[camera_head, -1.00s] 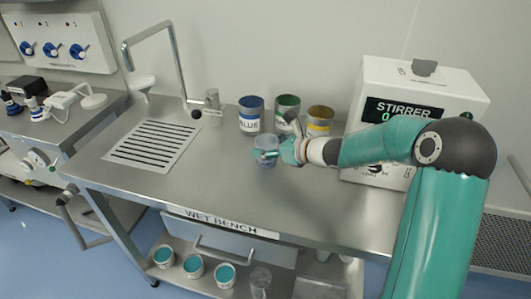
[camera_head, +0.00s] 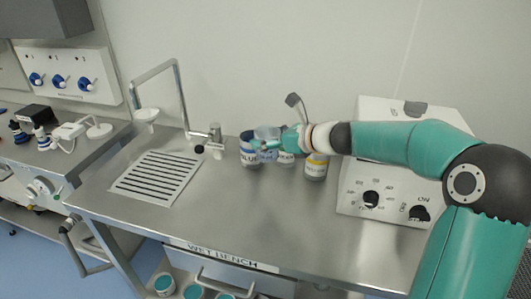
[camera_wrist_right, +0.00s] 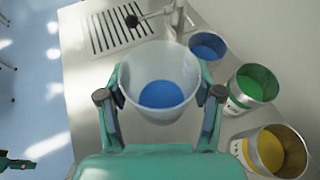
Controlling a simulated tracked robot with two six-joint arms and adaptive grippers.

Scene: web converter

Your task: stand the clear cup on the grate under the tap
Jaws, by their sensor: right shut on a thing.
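The clear cup (camera_wrist_right: 158,85) is between the fingers of my right gripper (camera_wrist_right: 160,110), which is shut on it. It is open at the top and blue shows at its bottom. In the head view the cup (camera_head: 266,140) is raised in front of the cans, with my right gripper (camera_head: 278,146) at its right side. The slotted grate (camera_head: 157,176) lies bare in the bench to the left, and also shows in the wrist view (camera_wrist_right: 116,26). The tap (camera_head: 208,140) stands at the grate's back right. A dark teal part at the wrist view's lower left may be my left gripper (camera_wrist_right: 16,163).
The blue can (camera_head: 248,150), the green can (camera_wrist_right: 254,84) and the yellow can (camera_head: 316,167) stand behind and right of the cup. A tall bent pipe (camera_head: 180,95) rises behind the grate. The front bench top (camera_head: 240,205) is clear.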

